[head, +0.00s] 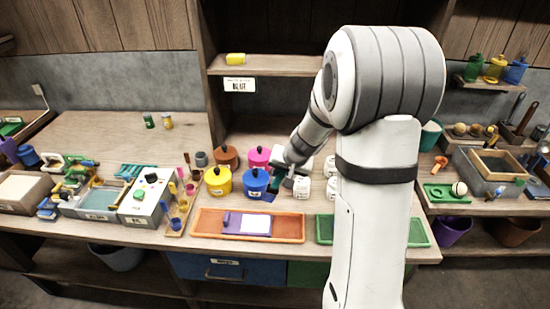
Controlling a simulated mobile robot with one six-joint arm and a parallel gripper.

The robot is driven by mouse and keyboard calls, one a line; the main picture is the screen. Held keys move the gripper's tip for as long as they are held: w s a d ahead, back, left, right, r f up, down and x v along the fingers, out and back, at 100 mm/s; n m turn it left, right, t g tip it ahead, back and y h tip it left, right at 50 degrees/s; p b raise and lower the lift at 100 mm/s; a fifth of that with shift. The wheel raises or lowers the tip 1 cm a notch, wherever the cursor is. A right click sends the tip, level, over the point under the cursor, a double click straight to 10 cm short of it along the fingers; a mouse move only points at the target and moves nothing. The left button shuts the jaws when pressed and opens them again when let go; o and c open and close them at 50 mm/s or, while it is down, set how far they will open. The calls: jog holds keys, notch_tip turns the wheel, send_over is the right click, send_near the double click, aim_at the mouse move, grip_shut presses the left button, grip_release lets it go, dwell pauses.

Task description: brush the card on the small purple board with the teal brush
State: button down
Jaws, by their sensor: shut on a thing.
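The small purple board (232,223) lies in the orange tray (292,227) at the front of the bench. A pale card (256,224) lies on its right part. My gripper (279,180) is above and behind the tray, beside the blue pot (255,182). It is shut on a small dark teal thing, which looks like the teal brush (269,196), its lower end pointing down. The brush is apart from the card. My arm and gripper hide part of its handle.
Yellow (218,180), brown and pink pots stand around the gripper, with white jars (302,187) to its right. A rack of brushes (178,215) stands left of the tray. A green tray (325,229) lies to the right, partly behind my arm.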

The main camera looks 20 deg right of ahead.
aim_at(275, 185)
jog(key=shift+w+d+r, duration=0.1)
jog(key=shift+w, duration=0.1)
jog(key=shift+f+b, duration=0.25)
jog(key=shift+b, duration=0.05)
notch_tip(275, 185, down, 4)
jog(key=b, duration=0.3)
jog(key=shift+f, duration=0.1)
